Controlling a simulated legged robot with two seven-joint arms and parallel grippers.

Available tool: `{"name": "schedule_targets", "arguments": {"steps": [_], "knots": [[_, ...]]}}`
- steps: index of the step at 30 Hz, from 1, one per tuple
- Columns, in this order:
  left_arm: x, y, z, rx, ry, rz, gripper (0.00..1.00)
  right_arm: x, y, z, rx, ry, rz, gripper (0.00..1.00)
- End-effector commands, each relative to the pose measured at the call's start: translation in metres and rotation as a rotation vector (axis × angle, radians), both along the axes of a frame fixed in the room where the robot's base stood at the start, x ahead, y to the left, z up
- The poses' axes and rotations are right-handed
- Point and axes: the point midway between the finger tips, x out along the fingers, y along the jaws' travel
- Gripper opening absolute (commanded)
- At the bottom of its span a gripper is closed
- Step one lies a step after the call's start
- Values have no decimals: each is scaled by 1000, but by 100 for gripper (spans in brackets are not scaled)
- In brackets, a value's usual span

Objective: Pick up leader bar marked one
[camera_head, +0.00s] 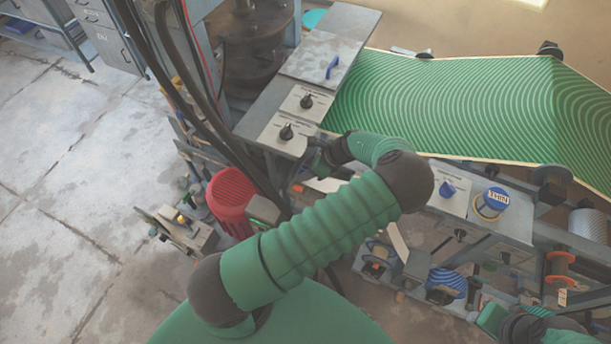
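I cannot make out a bar with a readable mark of one in this view. My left arm rises from the bottom, bends at a dark elbow and turns back left. Its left gripper (314,164) is at the front edge of the grey control panel (262,128), beside a pale flat piece (324,185). The fingers are small and dark against the machine, so their opening and any hold are unclear. My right arm shows at the bottom right corner, with its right gripper (490,317) by the machine's lower frame. Its fingers are not clear.
A green patterned sheet (450,100) spreads across the machine at the upper right. A blue handle (333,67) and black knobs (307,101) are on the panels. Concrete floor (70,180) is open at left.

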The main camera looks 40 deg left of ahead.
Motion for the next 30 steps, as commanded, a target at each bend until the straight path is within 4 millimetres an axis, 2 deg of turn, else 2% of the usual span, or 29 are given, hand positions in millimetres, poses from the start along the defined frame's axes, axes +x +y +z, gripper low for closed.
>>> {"name": "schedule_targets", "arguments": {"steps": [1,9,11,22,30], "knots": [[0,0,0,0,0,0,41,0,0,0,0,0,0,36],[0,0,0,0,0,0,6,0,0,0,0,0,0,36],[0,0,0,0,0,0,0,0,0,0,0,0,0,36],[0,0,3,0,-1,1,0,0,0,3,0,0,0,36],[0,0,31,-2,-2,2,0,0,0,29,0,0,0,36]]}}
